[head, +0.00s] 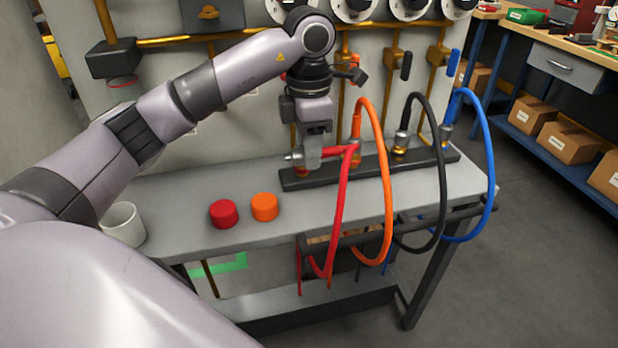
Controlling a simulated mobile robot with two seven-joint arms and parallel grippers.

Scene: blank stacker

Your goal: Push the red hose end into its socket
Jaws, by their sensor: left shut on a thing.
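My left gripper (312,155) points down over the left end of a dark socket bar (330,176) on the grey bench. It is shut on the red hose end, which lies roughly sideways in the fingers with a metal tip (292,157) showing at left. The red hose (343,195) leaves to the right, bends and hangs over the bench's front. My right gripper is out of view.
Orange (387,190), black (441,180) and blue (490,165) hoses arch from the bar to the right. A red cap (223,213), an orange cap (265,206) and a white cup (124,224) stand on the bench. A panel with pipes and valves rises behind.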

